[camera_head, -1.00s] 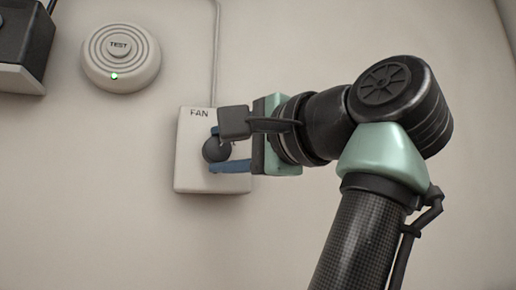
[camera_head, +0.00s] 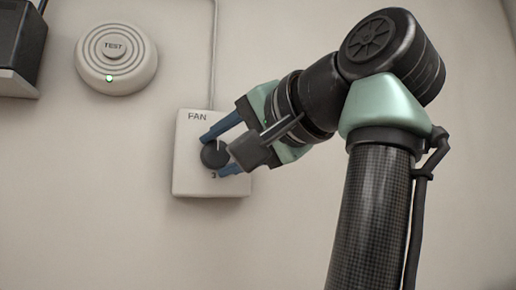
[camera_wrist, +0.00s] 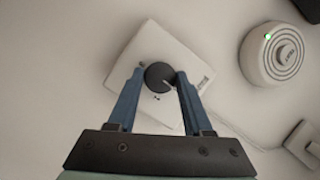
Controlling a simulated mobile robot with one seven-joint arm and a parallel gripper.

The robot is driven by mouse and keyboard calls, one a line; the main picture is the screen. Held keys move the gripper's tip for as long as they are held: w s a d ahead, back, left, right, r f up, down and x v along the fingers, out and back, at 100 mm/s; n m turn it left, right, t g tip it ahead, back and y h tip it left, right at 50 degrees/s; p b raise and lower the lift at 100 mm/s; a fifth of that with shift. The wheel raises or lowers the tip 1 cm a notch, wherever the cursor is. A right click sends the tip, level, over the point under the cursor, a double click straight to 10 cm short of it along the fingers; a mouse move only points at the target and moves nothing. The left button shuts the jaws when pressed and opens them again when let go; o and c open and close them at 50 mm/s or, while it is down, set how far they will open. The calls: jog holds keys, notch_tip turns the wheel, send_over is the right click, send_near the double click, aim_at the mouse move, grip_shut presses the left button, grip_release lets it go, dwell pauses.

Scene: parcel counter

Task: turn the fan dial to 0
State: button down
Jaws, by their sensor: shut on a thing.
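The fan dial (camera_head: 212,156) is a round black knob on a white box (camera_head: 182,181) marked FAN, fixed to the wall. A pale pointer line on the dial points roughly straight up in the head view. A "3" is printed below the dial; the other marks are hidden or too small to read. My gripper (camera_head: 215,155) comes in from the upper right and is shut on the dial, one blue finger at its upper left and one at its lower right. The wrist view shows the dial (camera_wrist: 158,75) between both fingertips (camera_wrist: 160,76).
A round white TEST unit (camera_head: 116,59) with a lit green light is on the wall at upper left. A dark device (camera_head: 18,45) is at the left edge. A conduit (camera_head: 214,60) runs up from the fan box. The wall below is clear.

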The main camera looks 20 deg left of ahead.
dwell(0.3)
jog(key=shift+c, duration=1.6)
grip_release()
jog(key=shift+d, duration=0.1)
jog(key=b+v, duration=0.5)
jog(key=v, duration=0.7)
jog(key=shift+s+d, duration=0.25)
jog(key=shift+d, duration=0.05)
jog(key=shift+r, duration=0.1)
